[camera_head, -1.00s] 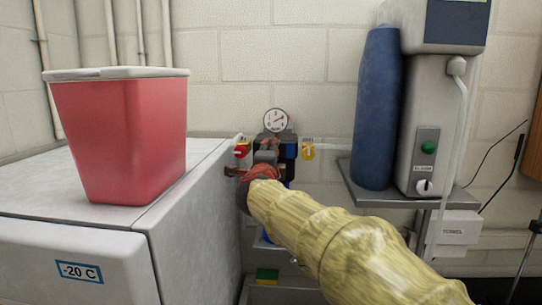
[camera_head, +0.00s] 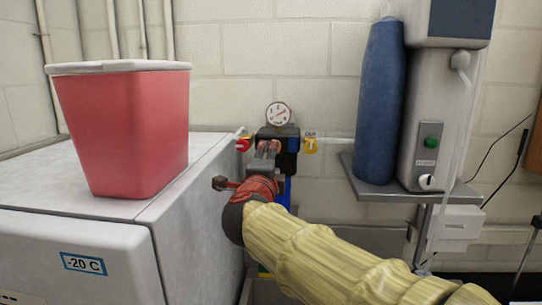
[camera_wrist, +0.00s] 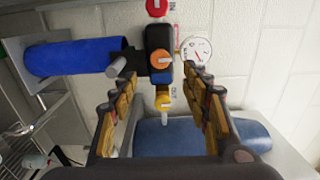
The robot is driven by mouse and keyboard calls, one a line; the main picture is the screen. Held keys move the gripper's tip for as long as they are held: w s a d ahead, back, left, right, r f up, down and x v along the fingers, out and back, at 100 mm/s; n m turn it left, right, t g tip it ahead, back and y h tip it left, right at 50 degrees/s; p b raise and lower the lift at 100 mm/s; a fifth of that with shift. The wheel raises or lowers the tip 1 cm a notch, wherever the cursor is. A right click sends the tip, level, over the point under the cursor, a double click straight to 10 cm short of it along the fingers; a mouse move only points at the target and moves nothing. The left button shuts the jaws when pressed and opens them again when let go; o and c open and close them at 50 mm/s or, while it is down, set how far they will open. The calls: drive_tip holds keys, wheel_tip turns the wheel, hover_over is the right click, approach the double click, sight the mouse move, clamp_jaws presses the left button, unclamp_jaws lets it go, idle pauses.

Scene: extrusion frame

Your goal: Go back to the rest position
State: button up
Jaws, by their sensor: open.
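My gripper (camera_head: 246,170) is open and empty in front of the wall-mounted regulator (camera_head: 278,142), partly covering its lower part in the head view. My arm, in a pale yellow sleeve, reaches to it from the lower right. In the wrist view my gripper's two fingers (camera_wrist: 157,82) stand wide apart, with nothing between the pads. The regulator's dark body and orange knob (camera_wrist: 160,58) lie beyond the fingertips, apart from them as far as I can see.
A white -20 C freezer (camera_head: 75,228) stands close on the left, bearing a red bin (camera_head: 125,130). A round gauge (camera_head: 279,114) tops the regulator. On the right, a shelf (camera_head: 372,190) holds a blue cylinder (camera_head: 379,105) and a grey device (camera_head: 425,130).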

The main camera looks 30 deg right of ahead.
drive_tip(key=shift+s+a, duration=0.35)
drive_tip(key=shift+s, duration=0.2)
